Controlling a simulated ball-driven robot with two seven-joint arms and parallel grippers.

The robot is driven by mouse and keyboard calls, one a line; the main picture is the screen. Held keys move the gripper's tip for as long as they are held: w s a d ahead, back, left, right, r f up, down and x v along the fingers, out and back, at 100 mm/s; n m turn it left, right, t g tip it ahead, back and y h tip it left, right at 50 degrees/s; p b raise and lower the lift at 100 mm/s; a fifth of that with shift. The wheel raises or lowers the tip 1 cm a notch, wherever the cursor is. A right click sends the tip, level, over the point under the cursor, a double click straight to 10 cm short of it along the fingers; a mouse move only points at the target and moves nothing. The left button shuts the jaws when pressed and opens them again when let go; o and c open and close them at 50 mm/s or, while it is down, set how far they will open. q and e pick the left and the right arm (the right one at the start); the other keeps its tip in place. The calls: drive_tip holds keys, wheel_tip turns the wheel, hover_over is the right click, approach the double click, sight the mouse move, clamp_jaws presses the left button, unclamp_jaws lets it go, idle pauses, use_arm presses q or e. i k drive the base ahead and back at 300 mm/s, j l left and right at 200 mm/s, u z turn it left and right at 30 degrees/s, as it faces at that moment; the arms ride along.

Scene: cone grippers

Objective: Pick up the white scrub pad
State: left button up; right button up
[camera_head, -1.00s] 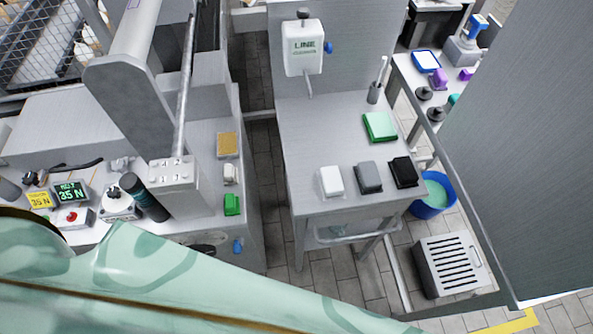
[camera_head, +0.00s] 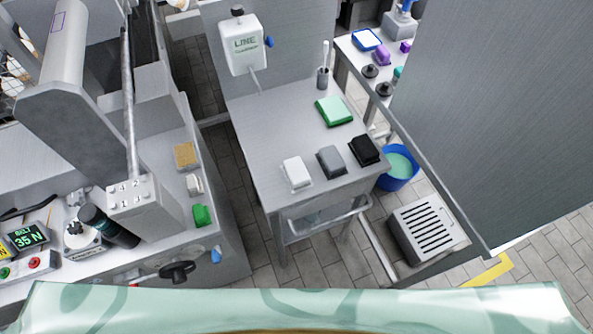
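The white scrub pad (camera_head: 296,172) lies near the front edge of a grey metal table (camera_head: 262,135). A grey pad (camera_head: 331,161) and a black pad (camera_head: 364,150) lie in a row to its right. Neither of my grippers shows in the head view, and nothing is seen touching the white pad.
A green pad (camera_head: 333,111) and a cup with a brush (camera_head: 323,77) stand farther back on the table. A blue bucket (camera_head: 397,168) and a slotted grey box (camera_head: 425,229) are on the floor to the right. A machine bench (camera_head: 215,240) stands at left.

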sight(296, 172)
drive_tip(key=k+l+u, duration=0.35)
drive_tip(key=l, duration=0.25)
drive_tip(key=k+l+u, duration=0.4)
drive_tip(key=l, duration=0.1)
